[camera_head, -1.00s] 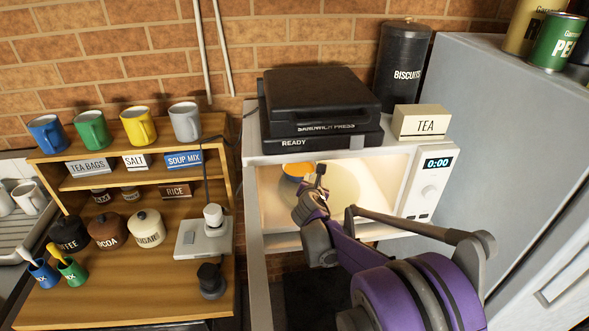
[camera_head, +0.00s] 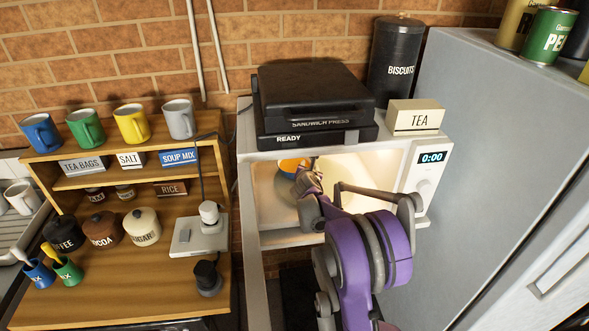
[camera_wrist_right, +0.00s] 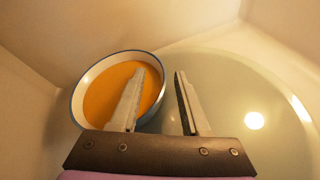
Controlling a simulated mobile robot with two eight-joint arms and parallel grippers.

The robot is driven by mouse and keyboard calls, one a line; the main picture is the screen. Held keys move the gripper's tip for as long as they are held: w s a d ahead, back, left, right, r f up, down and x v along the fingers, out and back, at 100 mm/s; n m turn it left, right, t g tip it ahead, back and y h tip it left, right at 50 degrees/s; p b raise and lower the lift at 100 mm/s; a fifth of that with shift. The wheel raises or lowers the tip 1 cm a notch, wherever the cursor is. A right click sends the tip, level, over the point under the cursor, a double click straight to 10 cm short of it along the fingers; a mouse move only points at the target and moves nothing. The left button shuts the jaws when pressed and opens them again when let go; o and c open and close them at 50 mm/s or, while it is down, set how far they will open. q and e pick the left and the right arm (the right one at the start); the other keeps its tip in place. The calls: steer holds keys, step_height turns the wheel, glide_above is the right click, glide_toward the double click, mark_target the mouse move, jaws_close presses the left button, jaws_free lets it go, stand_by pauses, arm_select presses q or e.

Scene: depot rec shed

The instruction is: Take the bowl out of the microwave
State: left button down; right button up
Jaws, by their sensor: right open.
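The bowl (camera_head: 290,165) of orange soup is inside the lit microwave (camera_head: 425,190), towards the left of the cavity. My right gripper (camera_head: 309,170) reaches into the cavity close to the bowl. Its fingers (camera_wrist_right: 160,78) are apart and empty; the left finger overlaps the bowl's right side, and the right finger is over the plate. I cannot tell finger height against the rim. My left gripper is out of view.
The microwave door (camera_head: 257,285) stands open at the left. A sandwich press (camera_head: 315,100) and a TEA box (camera_head: 413,116) sit on top. A wooden shelf (camera_head: 130,300) with mugs and jars is at left, a grey cabinet (camera_head: 500,130) at right.

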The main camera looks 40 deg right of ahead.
steer(key=shift+s, duration=0.1)
jaws_close()
stand_by(1.3)
